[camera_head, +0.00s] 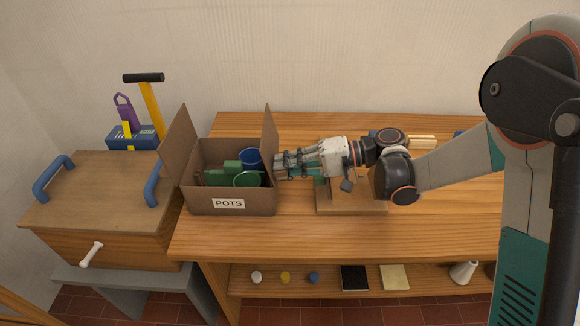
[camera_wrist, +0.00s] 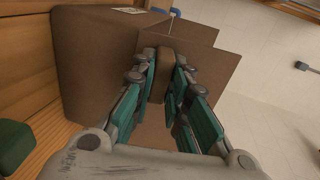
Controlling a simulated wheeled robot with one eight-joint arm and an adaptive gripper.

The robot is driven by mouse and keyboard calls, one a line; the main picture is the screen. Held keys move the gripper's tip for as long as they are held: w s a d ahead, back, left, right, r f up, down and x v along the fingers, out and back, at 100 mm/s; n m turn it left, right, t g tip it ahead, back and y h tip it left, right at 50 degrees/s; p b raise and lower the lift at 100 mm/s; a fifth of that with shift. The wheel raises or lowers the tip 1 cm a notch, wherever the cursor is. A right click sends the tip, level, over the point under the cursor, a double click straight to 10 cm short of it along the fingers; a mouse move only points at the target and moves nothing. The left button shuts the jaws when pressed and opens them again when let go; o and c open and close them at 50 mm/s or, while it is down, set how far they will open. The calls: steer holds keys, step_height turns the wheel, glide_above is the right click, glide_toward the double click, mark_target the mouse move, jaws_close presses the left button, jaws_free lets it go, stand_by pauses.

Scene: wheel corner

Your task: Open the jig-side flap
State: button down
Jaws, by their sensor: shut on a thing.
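A brown cardboard box (camera_head: 230,192) labelled POTS stands on the wooden workbench. Its jig-side flap (camera_head: 269,132), on the right, stands about upright, and its other flap (camera_head: 180,145) stands up, tilted outward to the left. My gripper (camera_head: 279,166) reaches in from the right at the box's right side. In the wrist view my gripper (camera_wrist: 166,82) is shut on a brown part of the jig-side flap (camera_wrist: 209,75) between its two fingers. The fingers hide part of the flap. The wooden jig (camera_head: 350,205) is right of the box, partly hidden beneath my arm.
Green pots (camera_head: 246,180) and a blue pot (camera_head: 249,157) are in the box. A wooden chest (camera_head: 100,190) with blue handles stands left, with a blue toolbox (camera_head: 130,140) behind it. The front bench strip (camera_head: 300,235) is clear. A lower shelf holds small items.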

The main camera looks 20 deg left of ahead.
steer(key=shift+f, duration=0.1)
stand_by(0.3)
steer(key=c, duration=1.6)
jaws_free()
steer(key=shift+o, duration=0.2)
steer(key=v, duration=1.2)
steer(key=shift+w, duration=0.1)
steer(key=s+d+r+m+t+h, duration=0.1)
steer(key=s+d+t+h, duration=0.5)
steer(key=s+d, duration=0.3)
steer(key=s+d+r+m+t+h, duration=0.2)
steer(key=s+d+t+h, duration=0.3)
steer(key=d, duration=1.3)
steer(key=s+h, duration=0.3)
steer(key=s, duration=0.1)
steer(key=shift+s+d+r+m+t, duration=0.2)
steer(key=shift+s+d+m+t, duration=0.1)
steer(key=shift+t, duration=0.1)
